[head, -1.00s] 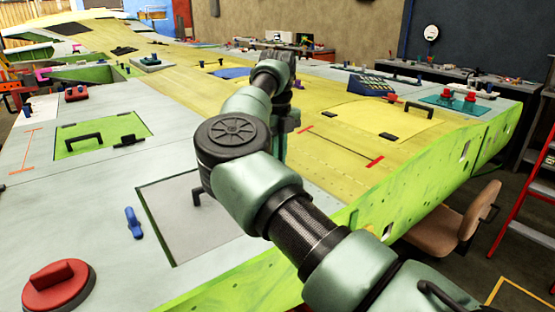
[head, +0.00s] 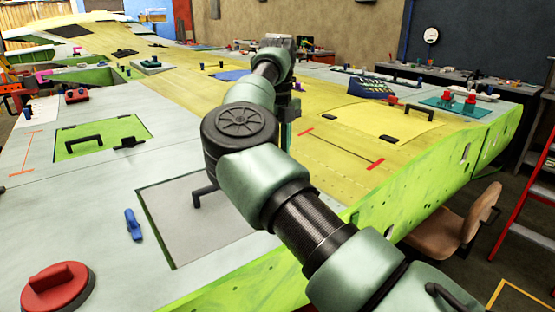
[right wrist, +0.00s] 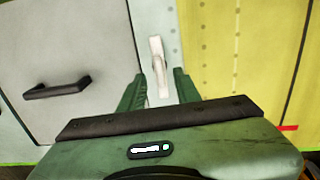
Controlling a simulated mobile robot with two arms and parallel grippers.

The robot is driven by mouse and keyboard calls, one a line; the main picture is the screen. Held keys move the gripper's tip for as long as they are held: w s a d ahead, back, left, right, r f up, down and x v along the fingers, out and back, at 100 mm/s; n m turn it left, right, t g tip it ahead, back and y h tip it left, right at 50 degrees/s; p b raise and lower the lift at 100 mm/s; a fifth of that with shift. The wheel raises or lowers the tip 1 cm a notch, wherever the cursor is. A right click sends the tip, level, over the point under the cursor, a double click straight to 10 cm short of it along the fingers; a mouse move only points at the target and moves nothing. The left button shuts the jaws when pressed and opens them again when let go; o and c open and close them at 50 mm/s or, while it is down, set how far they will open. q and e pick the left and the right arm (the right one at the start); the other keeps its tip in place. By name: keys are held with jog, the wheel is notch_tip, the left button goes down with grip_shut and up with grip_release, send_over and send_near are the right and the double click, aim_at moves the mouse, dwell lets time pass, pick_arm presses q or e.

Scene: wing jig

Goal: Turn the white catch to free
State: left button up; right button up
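The white catch (right wrist: 158,66) is a narrow upright piece on a pale grey strip in the right wrist view. It lies lengthwise toward my right gripper (right wrist: 160,82), whose green fingers stand apart on either side of it. A gap shows between the catch and each finger, so the gripper is open around or just above it; the height is hard to judge. In the head view my right arm hides the catch and most of the gripper. My left gripper is in neither view.
A grey panel (right wrist: 70,50) with a black handle (right wrist: 57,87) lies left of the catch; a yellow panel (right wrist: 235,70) lies right. A blue clamp-like piece (head: 133,224) and a red round knob (head: 58,288) sit on the wing's near left.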

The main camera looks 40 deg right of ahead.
notch_tip(320, 180, up, 5)
jog(key=shift+f, duration=0.1)
dwell(0.6)
